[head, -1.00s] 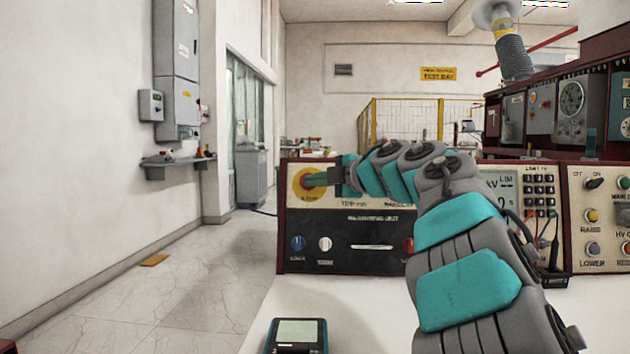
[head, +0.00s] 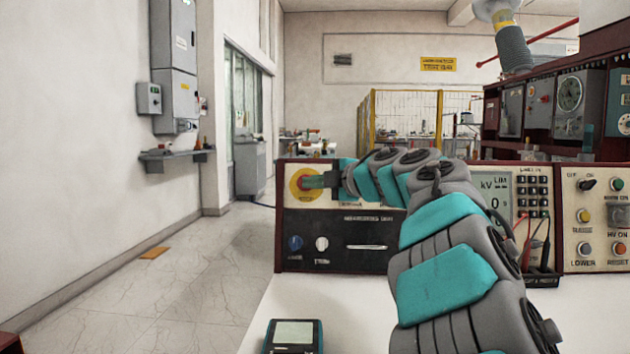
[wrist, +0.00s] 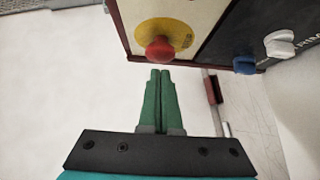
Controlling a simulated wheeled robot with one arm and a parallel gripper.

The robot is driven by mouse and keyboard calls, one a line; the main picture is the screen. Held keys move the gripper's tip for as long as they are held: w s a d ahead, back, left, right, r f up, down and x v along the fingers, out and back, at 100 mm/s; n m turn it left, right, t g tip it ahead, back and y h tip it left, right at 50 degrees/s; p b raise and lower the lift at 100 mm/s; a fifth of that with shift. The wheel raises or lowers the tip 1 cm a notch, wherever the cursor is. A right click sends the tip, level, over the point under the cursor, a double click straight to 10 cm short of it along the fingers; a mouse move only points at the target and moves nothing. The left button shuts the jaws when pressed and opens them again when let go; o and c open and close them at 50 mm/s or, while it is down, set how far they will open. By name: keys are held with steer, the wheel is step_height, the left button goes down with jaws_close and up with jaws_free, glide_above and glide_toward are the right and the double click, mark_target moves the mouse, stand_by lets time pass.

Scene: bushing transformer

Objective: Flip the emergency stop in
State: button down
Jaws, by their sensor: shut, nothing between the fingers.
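The emergency stop is a red mushroom button (wrist: 160,49) on a round yellow plate (wrist: 165,30), at the corner of the measuring unit's cream panel. In the head view the yellow plate (head: 297,184) is at the panel's upper left, and my fingers cover much of the button. My gripper (wrist: 160,72) has its two green fingers shut together and empty. The fingertips are just short of the button in the wrist view and point at it; whether they touch is hard to tell. In the head view my gripper (head: 306,181) overlaps the button.
The measuring unit (head: 335,235) stands on a white table (head: 350,310). A blue knob (wrist: 244,65) and a white knob (wrist: 280,44) are on its dark lower panel. A handheld device (head: 293,336) lies in front. The control desk (head: 592,240) is at right. Floor is open at left.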

steer(key=s+a+r+v, duration=0.1)
steer(key=v, duration=1)
steer(key=shift+s, duration=0.3)
steer(key=shift+r, duration=0.1)
